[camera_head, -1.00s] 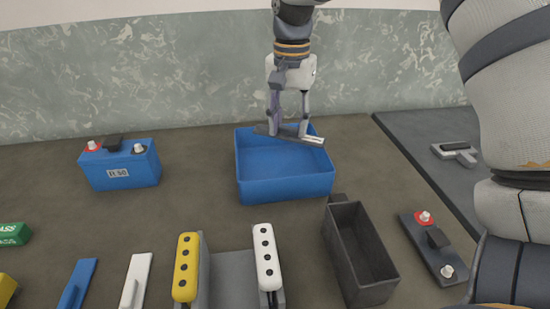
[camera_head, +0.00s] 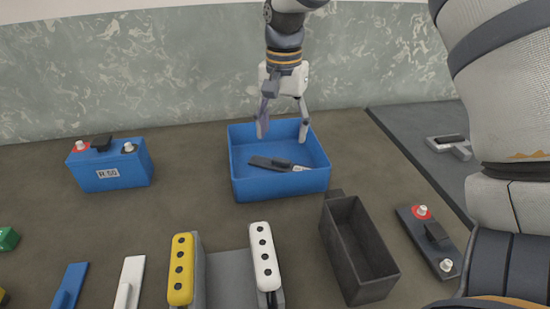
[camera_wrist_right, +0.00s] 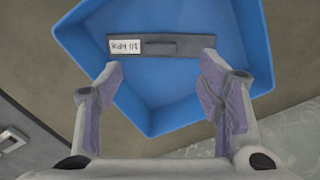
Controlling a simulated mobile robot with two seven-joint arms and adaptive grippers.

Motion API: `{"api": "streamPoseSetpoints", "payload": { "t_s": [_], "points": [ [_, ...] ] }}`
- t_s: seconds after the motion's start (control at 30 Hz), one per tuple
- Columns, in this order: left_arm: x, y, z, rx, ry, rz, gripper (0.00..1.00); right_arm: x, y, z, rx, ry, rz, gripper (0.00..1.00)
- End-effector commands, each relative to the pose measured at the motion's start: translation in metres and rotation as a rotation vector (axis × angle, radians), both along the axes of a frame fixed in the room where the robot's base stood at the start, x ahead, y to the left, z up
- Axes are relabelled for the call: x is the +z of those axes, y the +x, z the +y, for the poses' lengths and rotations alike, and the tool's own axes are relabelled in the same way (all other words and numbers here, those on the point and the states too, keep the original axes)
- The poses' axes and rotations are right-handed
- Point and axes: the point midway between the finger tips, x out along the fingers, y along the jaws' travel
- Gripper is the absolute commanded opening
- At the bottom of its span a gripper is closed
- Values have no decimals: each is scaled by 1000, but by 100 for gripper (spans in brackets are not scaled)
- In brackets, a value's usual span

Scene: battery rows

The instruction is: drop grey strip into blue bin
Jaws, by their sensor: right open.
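The grey strip (camera_head: 270,163) lies inside the blue bin (camera_head: 280,187), on or near its floor. In the right wrist view the strip (camera_wrist_right: 190,46) shows a white label at its left end and a darker raised handle in its middle, with the bin (camera_wrist_right: 250,40) around it. My right gripper (camera_head: 283,132) is above the back part of the bin, open and empty. In the right wrist view its two fingers (camera_wrist_right: 160,85) stand wide apart, with the strip beyond them. My left gripper is not in view.
A blue battery (camera_head: 110,169) stands left of the bin. A dark open box (camera_head: 358,245) and a flat dark piece with two terminals (camera_head: 430,240) are at right. Yellow (camera_head: 181,265) and white (camera_head: 263,255) bars flank a grey holder in front.

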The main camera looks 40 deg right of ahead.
Motion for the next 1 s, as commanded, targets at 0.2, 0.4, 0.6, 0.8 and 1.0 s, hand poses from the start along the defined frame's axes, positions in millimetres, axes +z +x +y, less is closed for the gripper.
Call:
{"api": "streamPoseSetpoints", "payload": {
  "t_s": [0.2, 0.4, 0.6, 0.8, 1.0],
  "points": [
    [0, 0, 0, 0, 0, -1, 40, 55, 1, 0, 0, -4, -9, 61],
    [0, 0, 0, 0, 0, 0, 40, 100, 1, 0, 0, -3, -5, 61],
    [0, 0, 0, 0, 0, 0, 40, 116, 0, 0, 1, 0, -4, 61],
    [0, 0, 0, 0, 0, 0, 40, 116, 0, 0, 0, -1, -3, 61],
    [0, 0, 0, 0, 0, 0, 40, 116, 0, 0, 0, -1, -3, 61]
  ]
}}
